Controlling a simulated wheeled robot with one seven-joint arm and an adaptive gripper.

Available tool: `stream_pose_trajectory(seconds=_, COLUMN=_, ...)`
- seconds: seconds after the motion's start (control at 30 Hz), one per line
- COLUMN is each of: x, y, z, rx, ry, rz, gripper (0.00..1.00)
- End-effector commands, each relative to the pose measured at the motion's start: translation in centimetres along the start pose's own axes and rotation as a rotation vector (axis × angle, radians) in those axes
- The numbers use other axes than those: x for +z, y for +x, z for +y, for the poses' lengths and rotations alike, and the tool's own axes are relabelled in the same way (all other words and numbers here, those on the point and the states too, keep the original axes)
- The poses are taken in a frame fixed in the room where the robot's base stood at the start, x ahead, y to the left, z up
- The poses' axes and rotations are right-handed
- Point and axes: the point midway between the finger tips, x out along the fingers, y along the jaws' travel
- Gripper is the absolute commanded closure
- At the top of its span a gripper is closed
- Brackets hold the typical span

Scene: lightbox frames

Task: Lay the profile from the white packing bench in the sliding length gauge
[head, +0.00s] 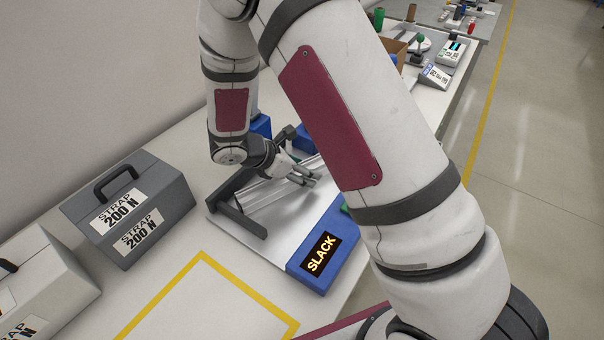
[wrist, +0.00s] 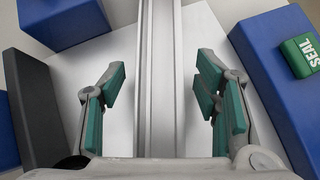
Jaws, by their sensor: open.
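The profile (wrist: 159,60) is a long silver-grey metal bar. It runs straight up the middle of the wrist view, and part of it shows in the head view (head: 262,193). It lies over the pale plate of the length gauge (head: 285,228), whose blue housing carries a lit "SLACK" display (head: 320,254). My gripper (wrist: 160,95) is open, its green-padded fingers on either side of the profile with clear gaps on both sides. In the head view my gripper (head: 306,177) is low over the plate. My arm hides the gauge's far right part.
A dark grey bar (head: 240,219) stands at the plate's left end. Blue blocks flank the profile, one with a green "SEAL" button (wrist: 303,54). A grey "STRAP 200 N" case (head: 128,207) stands to the left. A yellow-outlined area (head: 203,255) in front is empty.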

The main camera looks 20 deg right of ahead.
Motion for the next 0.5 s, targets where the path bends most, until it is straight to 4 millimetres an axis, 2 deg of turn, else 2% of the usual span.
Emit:
stream_pose_trajectory(seconds=0.1, x=-0.01, y=-0.03, z=0.02, rx=0.0, ry=0.0, rz=0.0, gripper=0.46)
stream_pose_trajectory(seconds=0.33, x=-0.02, y=-0.06, z=0.02, rx=0.001, ry=0.0, rz=0.0, gripper=0.98)
stream_pose_trajectory(seconds=0.5, x=0.02, y=-0.07, z=0.03, rx=0.001, ry=0.0, rz=0.0, gripper=1.0)
